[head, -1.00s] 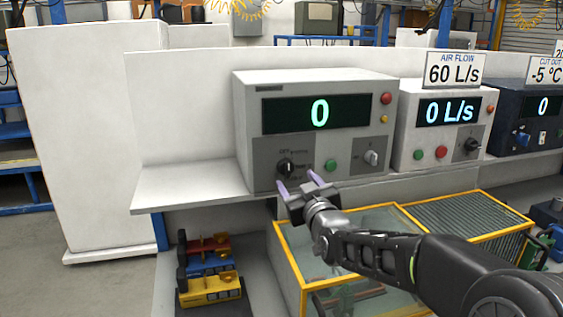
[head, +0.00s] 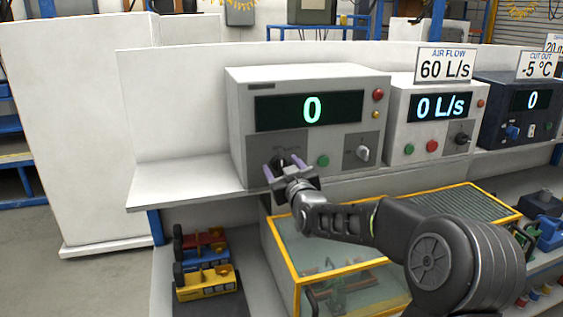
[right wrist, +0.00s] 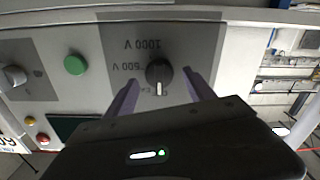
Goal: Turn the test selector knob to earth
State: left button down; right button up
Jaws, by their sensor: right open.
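The grey test instrument (head: 245,100) stands on the white shelf and its display reads 0. Its dark round selector knob (right wrist: 159,73) shows in the right wrist view, with a white pointer mark and the labels 500 V and 1000 V beside it; a further label is partly hidden. In the head view my gripper covers most of the knob. My right gripper (head: 282,169) is open, with its purple fingers on either side of the knob. In the right wrist view the fingers (right wrist: 162,98) flank the knob with gaps visible. My left gripper is not in view.
A green button (head: 323,160) and a light grey knob (head: 363,153) sit right of the selector. An air flow unit (head: 400,130) stands to the right. A yellow-framed glass case (head: 283,262) lies below the shelf (head: 180,187). The shelf's left part is clear.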

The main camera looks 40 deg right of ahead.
jog(key=shift+w+d, duration=0.15)
jog(key=shift+w, duration=0.15)
jog(key=shift+c, duration=0.5)
grip_shut()
jog(key=shift+f, duration=0.1)
